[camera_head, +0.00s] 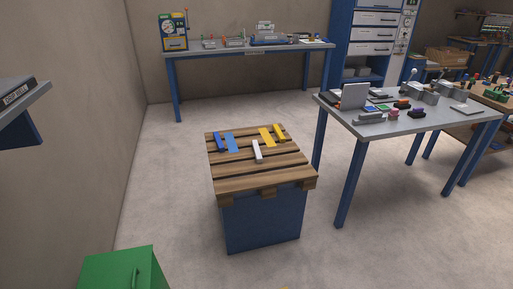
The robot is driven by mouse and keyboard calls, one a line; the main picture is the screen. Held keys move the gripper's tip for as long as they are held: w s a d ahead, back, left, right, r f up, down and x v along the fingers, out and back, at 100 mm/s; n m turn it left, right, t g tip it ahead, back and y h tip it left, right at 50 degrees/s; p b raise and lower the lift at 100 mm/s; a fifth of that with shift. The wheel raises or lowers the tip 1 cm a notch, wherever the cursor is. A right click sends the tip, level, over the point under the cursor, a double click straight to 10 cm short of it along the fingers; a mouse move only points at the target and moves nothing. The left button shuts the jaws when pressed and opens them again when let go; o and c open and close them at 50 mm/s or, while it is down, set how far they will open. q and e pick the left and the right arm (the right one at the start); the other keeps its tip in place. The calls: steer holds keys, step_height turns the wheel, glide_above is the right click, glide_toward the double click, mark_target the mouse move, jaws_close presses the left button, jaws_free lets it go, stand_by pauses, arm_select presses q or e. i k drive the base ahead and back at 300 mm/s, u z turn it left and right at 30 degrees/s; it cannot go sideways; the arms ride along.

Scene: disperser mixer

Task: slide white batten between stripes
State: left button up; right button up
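A small white batten (257,151) lies on the slatted wooden pallet top (240,182) of a blue block. It points roughly front to back, right of the middle of the top. A dark blue stripe (220,142) and a lighter blue stripe (232,142) lie side by side at the left. Two yellow stripes, one wider (266,137) and one narrower (279,132), lie at the back right. The batten's far end is near the wider yellow stripe; I cannot tell whether they touch.
A grey table (430,122) with many small items stands close on the right. A workbench (245,48) stands at the back wall. A green cabinet (122,270) is at the front left, and a shelf (22,100) juts in at the left. Floor around the pallet is clear.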

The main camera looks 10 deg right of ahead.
mark_target(258, 152)
steer(key=z, duration=1.35)
steer(key=i, duration=2.65)
steer(key=u, duration=1.55)
